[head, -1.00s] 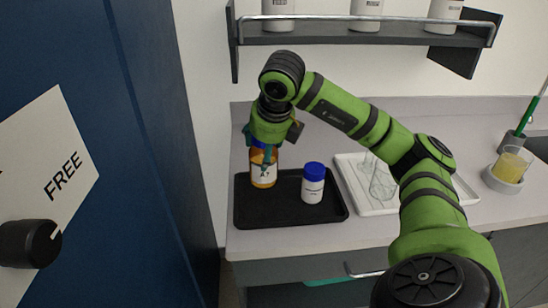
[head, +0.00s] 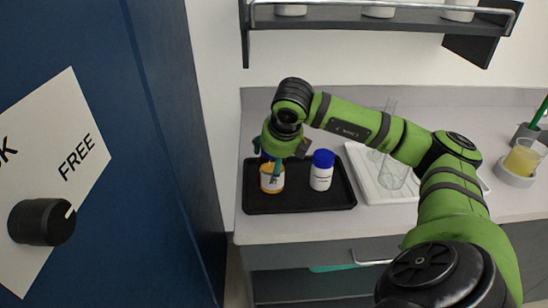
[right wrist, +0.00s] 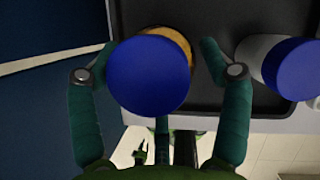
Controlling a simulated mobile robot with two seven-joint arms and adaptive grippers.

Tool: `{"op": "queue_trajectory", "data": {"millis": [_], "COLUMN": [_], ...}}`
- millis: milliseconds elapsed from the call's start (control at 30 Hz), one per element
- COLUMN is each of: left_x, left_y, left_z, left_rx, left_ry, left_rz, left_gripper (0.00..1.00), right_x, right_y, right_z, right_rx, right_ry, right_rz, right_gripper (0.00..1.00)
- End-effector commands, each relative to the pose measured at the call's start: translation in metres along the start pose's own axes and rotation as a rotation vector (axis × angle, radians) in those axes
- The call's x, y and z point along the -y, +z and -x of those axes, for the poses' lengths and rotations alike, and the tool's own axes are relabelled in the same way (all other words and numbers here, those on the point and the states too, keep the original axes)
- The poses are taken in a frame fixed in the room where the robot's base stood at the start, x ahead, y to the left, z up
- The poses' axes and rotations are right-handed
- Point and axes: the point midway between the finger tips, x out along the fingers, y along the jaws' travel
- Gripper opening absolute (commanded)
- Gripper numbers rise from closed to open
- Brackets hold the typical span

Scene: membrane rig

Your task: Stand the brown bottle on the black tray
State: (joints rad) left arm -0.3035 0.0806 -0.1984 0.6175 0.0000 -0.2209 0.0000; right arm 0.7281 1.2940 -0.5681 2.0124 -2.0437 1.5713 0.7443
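The brown bottle (head: 272,182), amber with a white label and blue cap, stands upright on the left part of the black tray (head: 310,203). Its blue cap (right wrist: 148,76) fills the middle of the right wrist view. My right gripper (head: 272,163) is over the bottle from above, with a finger on each side of it. In the right wrist view the fingers (right wrist: 160,52) are spread, with a clear gap between the right one and the bottle. The left finger is close to the cap; contact there cannot be told. My left gripper is not in view.
A white bottle with a blue cap (head: 321,172) stands on the tray just right of the brown one. A white tray (head: 405,190) with clear glassware lies further right, near a beaker of yellow liquid (head: 522,158). A blue panel (head: 150,130) stands at left; a shelf (head: 380,27) hangs above.

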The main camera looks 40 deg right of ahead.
Motion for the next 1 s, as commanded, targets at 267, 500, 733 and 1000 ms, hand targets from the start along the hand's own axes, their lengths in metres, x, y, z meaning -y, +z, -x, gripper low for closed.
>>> {"op": "queue_trajectory", "data": {"millis": [267, 500, 733, 1000], "left_x": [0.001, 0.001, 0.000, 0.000], "left_y": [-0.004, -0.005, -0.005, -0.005], "left_z": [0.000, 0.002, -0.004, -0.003], "left_rx": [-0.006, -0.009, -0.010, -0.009], "left_ry": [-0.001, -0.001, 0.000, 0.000], "left_rz": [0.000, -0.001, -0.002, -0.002], "left_gripper": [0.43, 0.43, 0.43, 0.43], "right_x": [0.000, 0.000, 0.000, 0.000], "right_y": [0.000, 0.002, 0.003, 0.003], "right_z": [0.000, 0.008, 0.054, 0.106], "right_rx": [-0.001, 0.002, 0.007, 0.004], "right_ry": [0.000, 0.000, 0.001, 0.002], "right_rz": [0.000, -0.001, -0.001, -0.001], "right_gripper": [0.95, 0.95, 0.95, 0.95]}}
